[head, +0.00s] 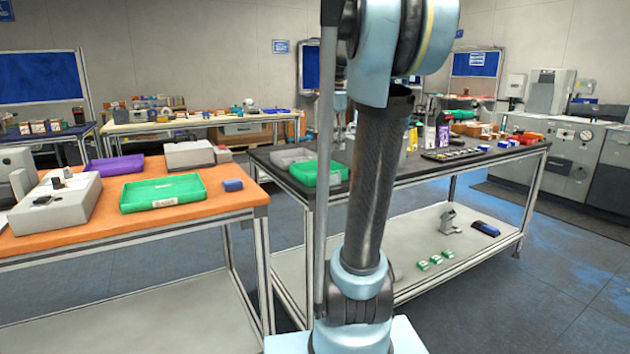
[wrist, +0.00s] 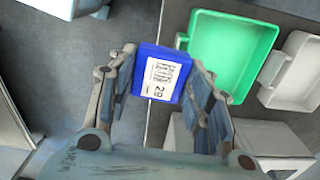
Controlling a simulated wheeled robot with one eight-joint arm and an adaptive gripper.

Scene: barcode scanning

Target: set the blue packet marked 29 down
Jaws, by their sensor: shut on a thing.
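The blue packet marked 29 (wrist: 163,75) is between the two fingers of my gripper (wrist: 160,62) in the wrist view. Its white barcode label and the number 29 face the camera. My gripper is shut on the packet's sides. In the wrist view, a green tray (wrist: 240,50) lies just right of the packet, with its wall close to the packet's edge in the picture. The height of the packet above what lies below cannot be told. In the head view, my arm hides the gripper and the held packet.
In the head view, an orange table (head: 120,224) bears a green tray (head: 163,193), a purple tray (head: 116,168) and a small blue item (head: 232,185). A dark table bears another green tray (head: 310,173) beside a grey tray (head: 291,157). Its lower shelf (head: 420,288) holds small green-and-white boxes.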

